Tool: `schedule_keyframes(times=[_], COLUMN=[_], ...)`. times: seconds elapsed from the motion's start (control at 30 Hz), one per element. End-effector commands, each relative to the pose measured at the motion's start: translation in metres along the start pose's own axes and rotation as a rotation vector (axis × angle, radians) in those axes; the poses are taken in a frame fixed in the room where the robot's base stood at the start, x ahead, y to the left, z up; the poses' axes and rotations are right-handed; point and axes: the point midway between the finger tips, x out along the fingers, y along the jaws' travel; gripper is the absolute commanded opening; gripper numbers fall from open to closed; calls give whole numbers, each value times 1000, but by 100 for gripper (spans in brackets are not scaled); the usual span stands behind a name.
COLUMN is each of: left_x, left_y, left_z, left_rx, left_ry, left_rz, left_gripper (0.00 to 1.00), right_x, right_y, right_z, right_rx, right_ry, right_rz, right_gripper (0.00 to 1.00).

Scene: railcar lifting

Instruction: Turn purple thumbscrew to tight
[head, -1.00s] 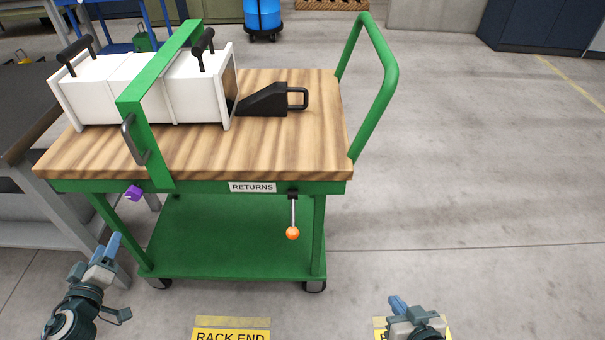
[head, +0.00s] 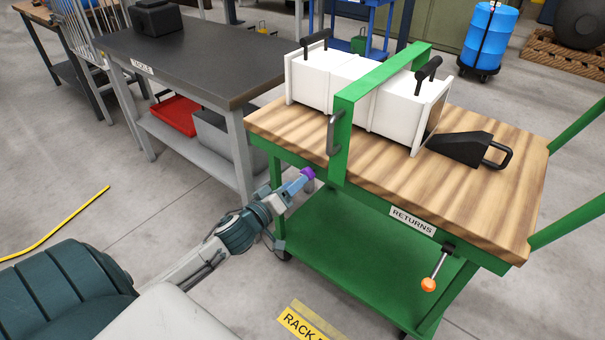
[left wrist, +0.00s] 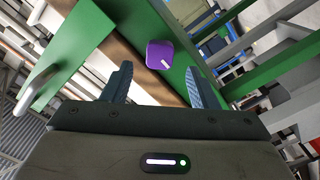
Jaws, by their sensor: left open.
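The purple thumbscrew (head: 308,173) sits on the green front rail of the cart, below the left end of the wooden top. In the left wrist view the thumbscrew (left wrist: 160,54) shows a pale mark on its edge, ahead of and between my open fingers. My left gripper (head: 299,182) is right at the thumbscrew in the head view. In the left wrist view the left gripper (left wrist: 162,85) has its blue fingertips apart with nothing between them, the thumbscrew just beyond. My right gripper is out of view.
The green cart (head: 370,264) carries a white box (head: 362,92) under a green strap bar (head: 343,120), and a black wedge (head: 465,148). An orange-knobbed lever (head: 429,284) hangs from its front. A grey workbench (head: 215,66) stands close at left.

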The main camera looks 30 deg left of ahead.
Motion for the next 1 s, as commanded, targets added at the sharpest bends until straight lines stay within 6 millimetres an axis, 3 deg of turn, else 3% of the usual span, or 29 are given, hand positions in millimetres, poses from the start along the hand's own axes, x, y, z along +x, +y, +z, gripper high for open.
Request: schedule_keyframes(times=[0.4, 0.87, 1.0], left_x=[37, 43, 43], left_y=[0, 0, 0], left_z=[1, 0, 1], left_rx=[-2, 0, 0], left_ry=[3, 0, 0], left_rz=[2, 2, 2], left_gripper=[53, 53, 26], right_x=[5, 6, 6], right_y=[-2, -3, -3], right_z=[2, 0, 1], right_rx=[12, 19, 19], right_ry=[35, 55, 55], right_rz=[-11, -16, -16], right_gripper=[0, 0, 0])
